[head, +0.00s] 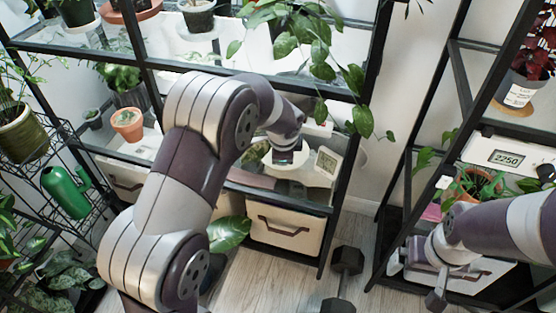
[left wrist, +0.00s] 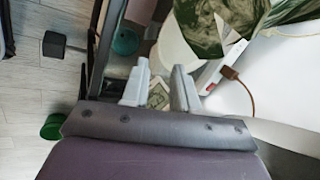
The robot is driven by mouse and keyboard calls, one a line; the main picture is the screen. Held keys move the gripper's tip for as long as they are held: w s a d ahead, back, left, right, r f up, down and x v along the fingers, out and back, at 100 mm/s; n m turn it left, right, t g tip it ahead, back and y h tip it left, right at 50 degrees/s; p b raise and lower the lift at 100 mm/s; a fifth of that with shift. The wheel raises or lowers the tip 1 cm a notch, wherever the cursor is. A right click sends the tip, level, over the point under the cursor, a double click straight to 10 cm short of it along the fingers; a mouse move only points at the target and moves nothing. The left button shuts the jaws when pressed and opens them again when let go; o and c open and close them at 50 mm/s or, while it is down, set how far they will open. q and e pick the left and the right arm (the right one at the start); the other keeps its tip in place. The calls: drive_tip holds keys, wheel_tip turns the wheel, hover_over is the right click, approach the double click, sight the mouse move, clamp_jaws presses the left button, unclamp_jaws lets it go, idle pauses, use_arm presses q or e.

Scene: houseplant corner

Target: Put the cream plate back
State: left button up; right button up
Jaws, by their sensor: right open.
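A pale round surface that looks like the cream plate (head: 297,170) lies on the middle shelf, partly hidden by my left gripper (head: 285,157). In the left wrist view a cream rounded shape (left wrist: 176,48) shows just beyond the fingers, partly covered by a large leaf. I cannot tell whether it is the same plate. My left gripper's fingers (left wrist: 160,90) stand apart, and no held thing is clear between them. My right gripper (head: 416,280) is open and empty at the lower right, in front of the right shelf's low drawer.
A white drawer box (head: 285,228) is below. A black dumbbell (head: 347,260) lies on the floor.

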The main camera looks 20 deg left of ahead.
use_arm(q)
drive_tip(key=s+a+r+n+g, duration=0.1)
drive_tip(key=s+n, duration=0.6)
drive_tip(key=s, duration=0.5)
drive_tip(key=s+a+r+n+g+h, duration=0.1)
drive_tip(key=s+a+n+g, duration=0.1)
drive_tip(key=s+n, duration=0.6)
drive_tip(key=s, duration=0.4)
drive_tip(key=shift+s+r, duration=0.25)
drive_tip(key=shift+s, duration=0.15)
